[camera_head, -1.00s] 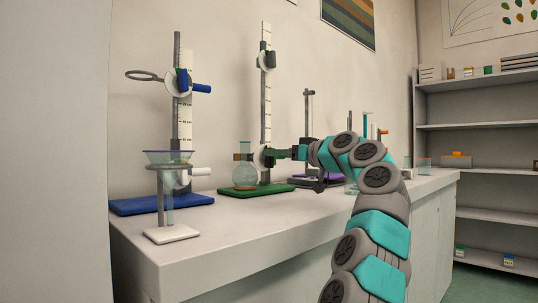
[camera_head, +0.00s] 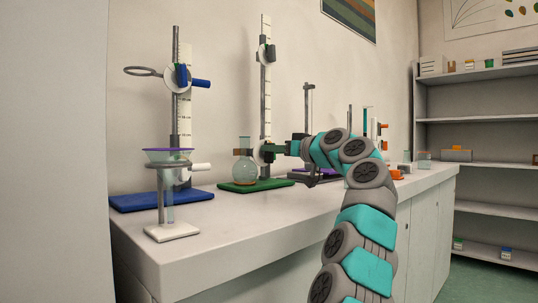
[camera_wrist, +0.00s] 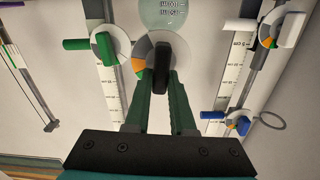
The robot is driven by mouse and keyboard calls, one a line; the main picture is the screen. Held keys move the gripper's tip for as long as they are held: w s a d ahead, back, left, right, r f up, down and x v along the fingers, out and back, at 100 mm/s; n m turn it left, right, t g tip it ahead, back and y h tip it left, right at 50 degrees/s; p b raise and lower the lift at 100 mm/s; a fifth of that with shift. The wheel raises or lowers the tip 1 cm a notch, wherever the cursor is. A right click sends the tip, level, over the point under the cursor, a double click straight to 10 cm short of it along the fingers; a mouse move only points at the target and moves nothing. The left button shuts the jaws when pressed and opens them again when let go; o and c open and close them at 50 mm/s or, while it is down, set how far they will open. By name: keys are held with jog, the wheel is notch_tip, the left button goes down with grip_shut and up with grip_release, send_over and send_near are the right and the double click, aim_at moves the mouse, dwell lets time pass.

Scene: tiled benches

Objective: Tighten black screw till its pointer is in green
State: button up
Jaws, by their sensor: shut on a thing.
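The black screw (camera_wrist: 161,66) is upright in the middle of the wrist view, between the two dark green fingers of my gripper (camera_wrist: 161,84). The fingers are shut on its sides. A round dial (camera_wrist: 180,50) in white and grey, with an orange part at its left, lies behind the screw. I cannot make out the pointer or where it stands on the dial. In the head view my gripper (camera_head: 283,149) reaches leftward to the clamp on the green-based stand (camera_head: 262,187), and hides most of the screw there.
A round flask (camera_head: 245,172) stands close left of my gripper. A blue-based stand (camera_head: 160,201) and a funnel holder (camera_head: 172,233) are further left. A purple-based stand (camera_head: 310,172) stands behind my arm. The bench front (camera_head: 260,235) is clear.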

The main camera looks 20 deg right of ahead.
grip_shut()
jog(key=m+p, duration=0.1)
jog(key=m, duration=0.1)
jog(key=shift+w+d+f+m, duration=0.1)
jog(key=shift+m, duration=0.2)
dwell(0.4)
jog(key=shift+d+m+p, duration=0.2)
jog(key=shift+m+p, duration=0.75)
jog(key=shift+m, duration=0.25)
